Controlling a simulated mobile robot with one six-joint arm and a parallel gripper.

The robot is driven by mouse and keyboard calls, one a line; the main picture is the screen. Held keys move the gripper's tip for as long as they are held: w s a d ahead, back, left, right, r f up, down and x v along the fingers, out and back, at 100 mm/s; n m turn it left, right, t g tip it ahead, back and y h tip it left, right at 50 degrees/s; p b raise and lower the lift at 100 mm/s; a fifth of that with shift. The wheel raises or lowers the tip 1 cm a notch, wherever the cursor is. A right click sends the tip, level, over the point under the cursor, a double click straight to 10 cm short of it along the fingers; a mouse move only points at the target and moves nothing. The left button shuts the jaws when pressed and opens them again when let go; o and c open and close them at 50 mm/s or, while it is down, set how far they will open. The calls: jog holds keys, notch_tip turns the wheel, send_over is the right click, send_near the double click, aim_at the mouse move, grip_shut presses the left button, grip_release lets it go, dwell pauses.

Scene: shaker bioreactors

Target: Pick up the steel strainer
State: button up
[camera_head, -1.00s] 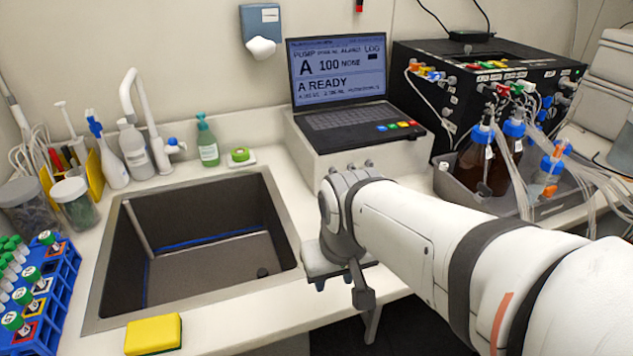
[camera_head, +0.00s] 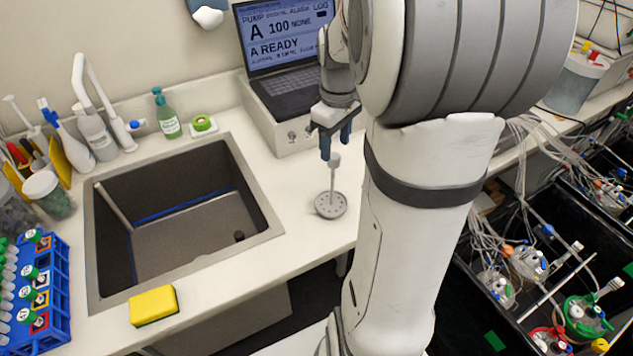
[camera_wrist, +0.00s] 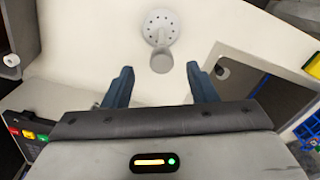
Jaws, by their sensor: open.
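The steel strainer (camera_head: 331,204) is a round perforated grey disc with an upright stem and a knob on top. It stands on the white counter between the sink and my arm. It also shows in the wrist view (camera_wrist: 158,27), with its knob toward my gripper. My gripper (camera_head: 338,149) is open and empty, its blue-grey fingers pointing down just above the knob. In the wrist view the two fingers (camera_wrist: 163,84) are spread, with the knob ahead of the gap between them. No contact shows.
The sink (camera_head: 180,225) lies left of the strainer, with a yellow sponge (camera_head: 153,305) on its front rim. A laptop (camera_head: 285,90) stands behind. A blue tube rack (camera_head: 45,290) is at the left. Tubing and vessels (camera_head: 530,262) fill the dark bays at right.

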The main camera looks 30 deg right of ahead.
aim_at(334, 156)
notch_tip(334, 156, down, 6)
jog(key=shift+a+f+p, duration=0.1)
jog(key=shift+f+p, duration=0.15)
jog(key=shift+p, duration=0.45)
jog(key=c, duration=1.1)
